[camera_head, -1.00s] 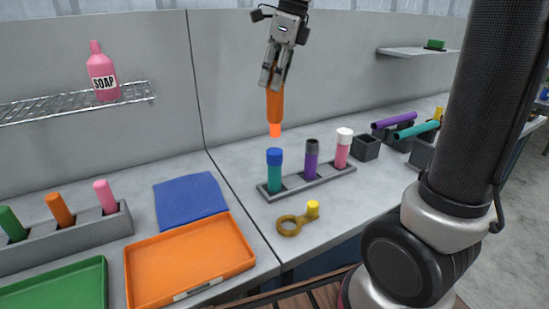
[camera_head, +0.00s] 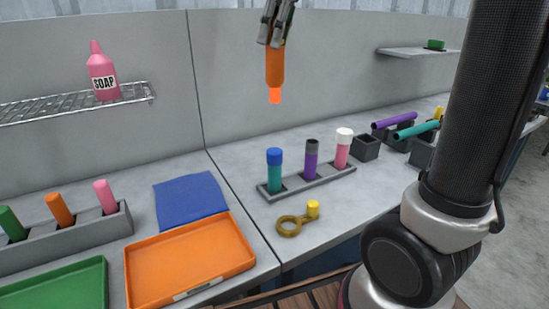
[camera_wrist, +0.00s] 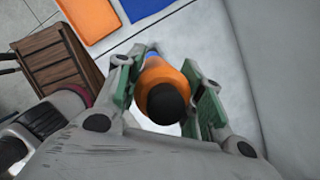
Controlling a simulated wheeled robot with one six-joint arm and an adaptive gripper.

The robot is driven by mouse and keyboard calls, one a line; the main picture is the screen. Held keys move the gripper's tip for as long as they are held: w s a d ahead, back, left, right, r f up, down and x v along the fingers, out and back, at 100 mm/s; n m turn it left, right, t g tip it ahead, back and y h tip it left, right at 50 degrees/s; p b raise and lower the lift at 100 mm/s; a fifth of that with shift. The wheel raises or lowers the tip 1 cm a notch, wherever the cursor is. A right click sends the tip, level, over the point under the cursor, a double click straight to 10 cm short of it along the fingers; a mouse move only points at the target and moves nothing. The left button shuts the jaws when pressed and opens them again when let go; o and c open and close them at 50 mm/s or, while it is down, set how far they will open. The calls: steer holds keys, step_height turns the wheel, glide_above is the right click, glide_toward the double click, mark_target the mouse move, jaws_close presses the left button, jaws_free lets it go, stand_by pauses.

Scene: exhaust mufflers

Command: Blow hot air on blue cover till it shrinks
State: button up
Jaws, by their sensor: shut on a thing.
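My gripper (camera_head: 277,40) is shut on an orange hot-air tool (camera_head: 275,66), which hangs upright with its glowing orange-red tip pointing down. In the wrist view the tool (camera_wrist: 166,82) sits between the green-padded fingers, its dark round end toward the camera. The blue cover (camera_head: 274,156) is on top of a teal cylinder (camera_head: 274,175) standing in the left slot of a grey rack (camera_head: 318,182). The tool's tip is above the blue cover with a clear gap between them.
A purple cylinder (camera_head: 311,161) and a pink one with a white top (camera_head: 343,150) stand in the same rack. A brass ring tool (camera_head: 297,224) lies in front. An orange tray (camera_head: 190,262) and blue cloth (camera_head: 190,201) are at left. A wall stands behind.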

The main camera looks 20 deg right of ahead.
mark_target(274, 78)
stand_by(0.4)
steer(key=f, duration=1)
steer(key=shift+s, duration=0.2)
steer(key=shift+w, duration=0.25)
